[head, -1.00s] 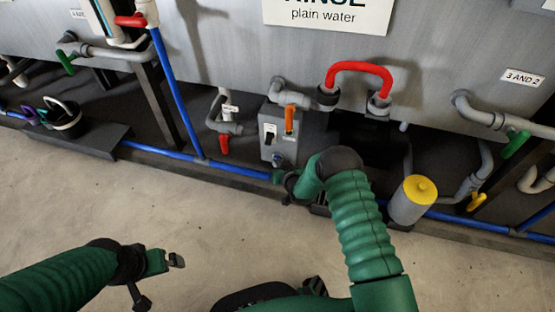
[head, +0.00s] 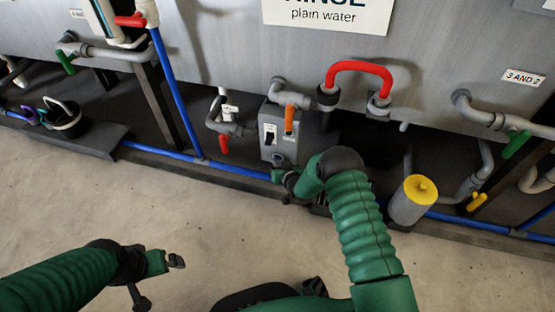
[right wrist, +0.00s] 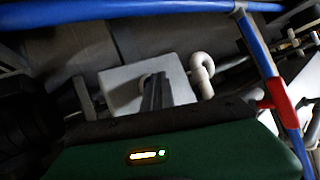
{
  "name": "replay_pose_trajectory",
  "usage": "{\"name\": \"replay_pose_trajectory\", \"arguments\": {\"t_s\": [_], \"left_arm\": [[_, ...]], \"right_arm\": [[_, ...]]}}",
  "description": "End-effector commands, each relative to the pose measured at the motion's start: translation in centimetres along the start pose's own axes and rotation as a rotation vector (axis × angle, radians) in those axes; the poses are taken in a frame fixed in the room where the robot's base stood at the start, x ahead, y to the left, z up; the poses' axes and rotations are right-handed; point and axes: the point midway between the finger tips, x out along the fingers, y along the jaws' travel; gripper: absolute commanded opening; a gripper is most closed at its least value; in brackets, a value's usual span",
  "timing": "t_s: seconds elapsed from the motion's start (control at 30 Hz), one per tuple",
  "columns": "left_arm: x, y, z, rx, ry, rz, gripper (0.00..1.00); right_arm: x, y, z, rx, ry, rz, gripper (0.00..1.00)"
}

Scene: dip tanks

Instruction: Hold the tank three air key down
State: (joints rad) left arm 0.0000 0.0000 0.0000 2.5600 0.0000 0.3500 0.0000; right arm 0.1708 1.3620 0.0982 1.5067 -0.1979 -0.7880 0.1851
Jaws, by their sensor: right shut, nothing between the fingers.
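A grey control box (head: 270,133) with a dark switch (head: 270,137) stands low in front of the rinse tank, beside an orange valve handle (head: 289,119). A small round fitting (head: 278,157) sits low on its face; whether it is the air key I cannot tell. My right gripper (head: 278,174) is at the box's lower edge, mostly hidden by its wrist. In the right wrist view, its shut, empty fingers (right wrist: 155,92) point at a pale box face (right wrist: 122,80) and cover part of it. My left gripper (head: 176,261) hangs over the floor, away from everything.
A blue pipe (head: 235,168) runs along the tank foot. A yellow-topped grey cylinder (head: 408,207) stands right of my right arm. A red-handled valve (head: 224,143) is left of the box, a red hose (head: 358,66) above right. The concrete floor in front is clear.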

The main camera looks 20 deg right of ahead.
Motion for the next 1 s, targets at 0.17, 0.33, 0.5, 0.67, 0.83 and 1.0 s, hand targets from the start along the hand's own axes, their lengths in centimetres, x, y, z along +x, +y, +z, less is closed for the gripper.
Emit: {"name": "replay_pose_trajectory", "arguments": {"t_s": [0.17,0.33,0.5,0.67,0.83,1.0], "left_arm": [[0.00,0.00,0.00,0.000,0.000,0.000,1.00],[0.00,0.00,0.00,0.000,0.000,0.000,1.00],[0.00,0.00,0.00,0.000,0.000,0.000,1.00],[0.00,0.00,0.00,0.000,0.000,0.000,1.00],[-0.10,0.00,-0.02,0.000,0.000,0.000,1.00],[-0.80,0.00,-0.19,0.000,0.000,0.000,1.00]], "right_arm": [[0.01,0.04,-0.12,0.000,0.003,0.001,0.00],[0.01,0.04,-0.13,0.000,0.003,0.001,0.00],[0.01,0.05,-0.13,0.000,0.003,0.001,0.00],[0.01,0.05,-0.13,0.000,0.003,0.001,0.00],[-0.05,0.00,-0.13,0.000,0.002,0.001,0.00],[-0.67,-0.42,0.17,0.000,0.000,0.000,0.00]]}}
